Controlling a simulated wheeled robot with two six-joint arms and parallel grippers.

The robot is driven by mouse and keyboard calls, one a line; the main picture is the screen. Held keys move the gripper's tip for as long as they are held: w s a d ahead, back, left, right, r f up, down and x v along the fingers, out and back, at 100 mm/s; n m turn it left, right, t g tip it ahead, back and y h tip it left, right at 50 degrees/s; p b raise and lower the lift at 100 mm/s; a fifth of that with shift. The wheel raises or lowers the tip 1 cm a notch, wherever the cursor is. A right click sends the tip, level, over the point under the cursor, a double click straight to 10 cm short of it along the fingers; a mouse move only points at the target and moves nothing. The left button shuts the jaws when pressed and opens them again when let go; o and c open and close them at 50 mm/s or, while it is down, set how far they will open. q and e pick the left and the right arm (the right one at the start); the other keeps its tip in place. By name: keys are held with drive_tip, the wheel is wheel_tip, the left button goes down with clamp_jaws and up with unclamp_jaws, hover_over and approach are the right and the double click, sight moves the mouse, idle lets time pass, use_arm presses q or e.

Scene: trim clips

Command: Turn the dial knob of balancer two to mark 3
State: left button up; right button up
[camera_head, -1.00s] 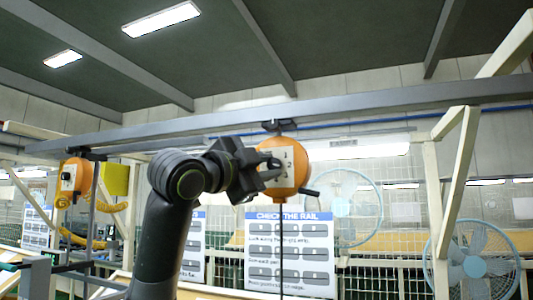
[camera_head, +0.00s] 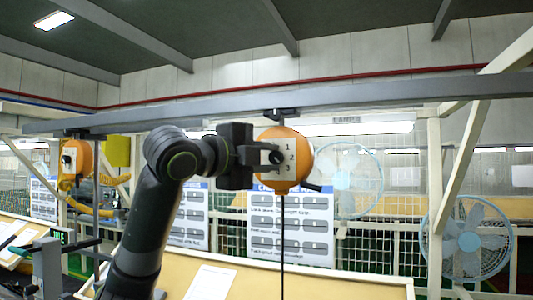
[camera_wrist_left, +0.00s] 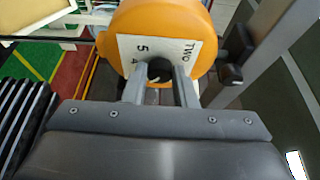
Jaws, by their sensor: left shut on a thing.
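The orange balancer (camera_head: 296,178) hangs from the overhead rail near the middle of the head view. Its white plate shows marks 1 and 2. In the left wrist view the balancer (camera_wrist_left: 190,25) carries a plate reading TWO, with 5 and 4 visible. Its black dial knob (camera_wrist_left: 160,70) sits between the fingertips of my left gripper (camera_wrist_left: 159,92), which is shut on it. The left gripper (camera_head: 262,157) reaches the plate from the left in the head view. Which mark the knob points to is too small to tell. My right gripper is not in view.
A second orange balancer (camera_head: 68,172) hangs at the left, with a yellow box (camera_head: 117,151) behind it. The grey rail (camera_head: 350,97) runs above. A poster (camera_head: 290,230) and a blue fan (camera_head: 468,240) stand behind. A dark handle (camera_head: 313,186) juts from the balancer's lower right.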

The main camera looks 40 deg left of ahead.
use_arm(q)
drive_tip(key=shift+f, duration=0.1)
drive_tip(key=o, duration=1)
drive_tip(key=shift+s+a+b, duration=0.1)
drive_tip(key=shift+s+b, duration=0.35)
drive_tip(key=shift+s, duration=0.1)
drive_tip(key=s+a+b, duration=0.2)
drive_tip(key=s+b, duration=0.4)
drive_tip(key=s, duration=1)
drive_tip(key=shift+a, duration=0.3)
drive_tip(key=shift+s, duration=0.1)
